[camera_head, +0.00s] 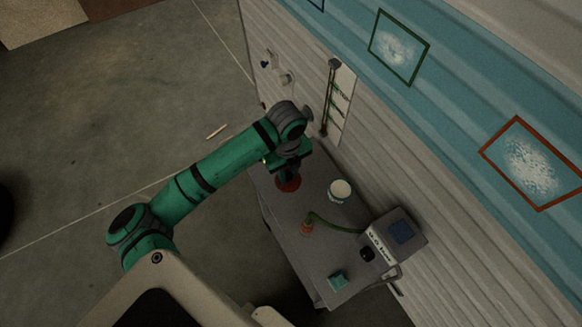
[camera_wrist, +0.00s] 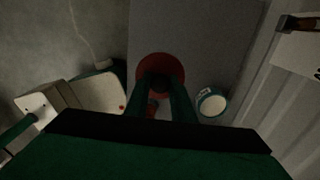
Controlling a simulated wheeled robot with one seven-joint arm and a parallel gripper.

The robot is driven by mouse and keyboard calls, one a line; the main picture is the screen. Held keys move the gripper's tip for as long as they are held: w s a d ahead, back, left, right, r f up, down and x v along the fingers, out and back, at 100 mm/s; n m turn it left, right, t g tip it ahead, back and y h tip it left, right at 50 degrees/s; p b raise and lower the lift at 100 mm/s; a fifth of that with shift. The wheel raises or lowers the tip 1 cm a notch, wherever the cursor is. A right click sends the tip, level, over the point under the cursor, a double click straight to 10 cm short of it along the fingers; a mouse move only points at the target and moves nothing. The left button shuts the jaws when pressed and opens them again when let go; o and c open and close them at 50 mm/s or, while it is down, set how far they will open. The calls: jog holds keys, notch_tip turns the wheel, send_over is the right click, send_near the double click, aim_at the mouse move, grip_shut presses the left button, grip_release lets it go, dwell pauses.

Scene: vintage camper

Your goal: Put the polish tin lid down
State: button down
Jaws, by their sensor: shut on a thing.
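A round red disc, which looks like the polish tin lid (camera_head: 289,185), is at my gripper (camera_head: 289,178) over the far end of the grey table (camera_head: 330,265). In the wrist view the lid (camera_wrist: 160,62) lies at the tips of my gripper (camera_wrist: 161,80), whose dark fingers cover part of it. My gripper is shut on the lid. I cannot tell whether the lid touches the table top. A round tin with a pale top and a teal side (camera_head: 339,190) stands to the right of the lid, apart from it; it also shows in the wrist view (camera_wrist: 211,103).
An orange piece (camera_head: 306,228) on a green cord runs to a grey box with a blue panel (camera_head: 393,238). A dark knob (camera_head: 367,254) and a teal block (camera_head: 338,281) are nearer the front. A ribbed wall (camera_head: 380,160) borders the table's right side.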

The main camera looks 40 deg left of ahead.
jog(key=w+a+f, duration=0.1)
jog(key=w+f, duration=0.1)
jog(key=w+a+f, duration=0.1)
jog(key=w+f, duration=0.1)
jog(key=w+a+f, duration=0.2)
jog(key=f, duration=0.1)
jog(key=shift+w+a, duration=0.1)
jog(key=shift+w, duration=0.1)
jog(key=shift+w+a+f, duration=0.1)
jog(key=shift+w+f, duration=0.05)
jog(key=shift+f, duration=1.5)
jog(key=shift+f, duration=0.15)
jog(key=c, duration=1.5)
grip_release()
notch_tip(320, 180, up, 12)
jog(key=shift+r, duration=0.15)
